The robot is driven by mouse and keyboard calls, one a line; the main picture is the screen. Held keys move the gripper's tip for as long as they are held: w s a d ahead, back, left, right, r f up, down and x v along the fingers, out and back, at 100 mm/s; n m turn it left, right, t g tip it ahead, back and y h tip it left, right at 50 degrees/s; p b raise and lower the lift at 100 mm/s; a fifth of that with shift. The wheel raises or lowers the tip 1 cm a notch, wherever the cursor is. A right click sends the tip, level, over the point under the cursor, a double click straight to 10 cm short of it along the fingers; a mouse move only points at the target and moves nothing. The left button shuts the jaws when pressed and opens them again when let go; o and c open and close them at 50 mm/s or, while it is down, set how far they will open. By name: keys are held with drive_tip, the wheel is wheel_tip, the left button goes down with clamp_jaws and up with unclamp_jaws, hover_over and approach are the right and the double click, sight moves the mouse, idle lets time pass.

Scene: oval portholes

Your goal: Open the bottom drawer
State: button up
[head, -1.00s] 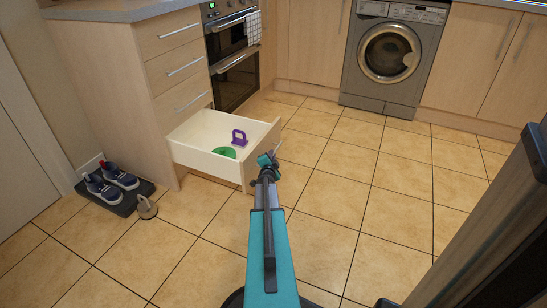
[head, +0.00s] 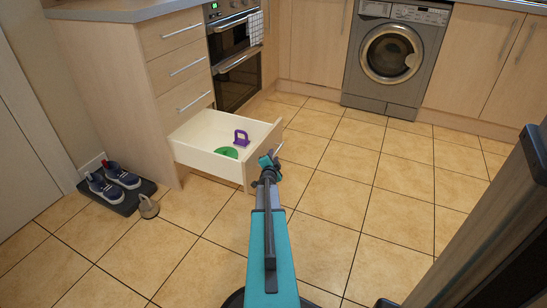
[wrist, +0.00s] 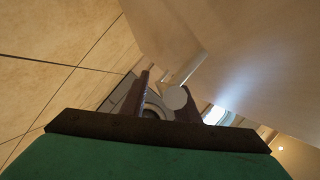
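The bottom drawer (head: 205,165) of the pale wood cabinet (head: 118,95) stands pulled well out. A purple object (head: 240,137) and a green one (head: 225,152) lie inside it. My gripper (head: 268,160) is at the outer face of the drawer front, near the handle (head: 279,148), which my gripper partly hides. In the wrist view, the two dark fingers of my gripper (wrist: 160,98) are apart. The pale handle bar (wrist: 186,70) with its rounded end shows between and just past them. I cannot tell whether the fingers touch it.
Three closed drawers sit above. An oven (head: 236,82) and a washing machine (head: 388,55) stand behind. The tiled floor at centre right is clear.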

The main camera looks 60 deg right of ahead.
drive_tip(key=p+v, duration=0.3)
drive_tip(key=v, duration=1)
drive_tip(key=shift+s+p, duration=0.15)
drive_tip(key=shift+p, duration=0.15)
drive_tip(key=shift+a, duration=0.1)
idle(0.4)
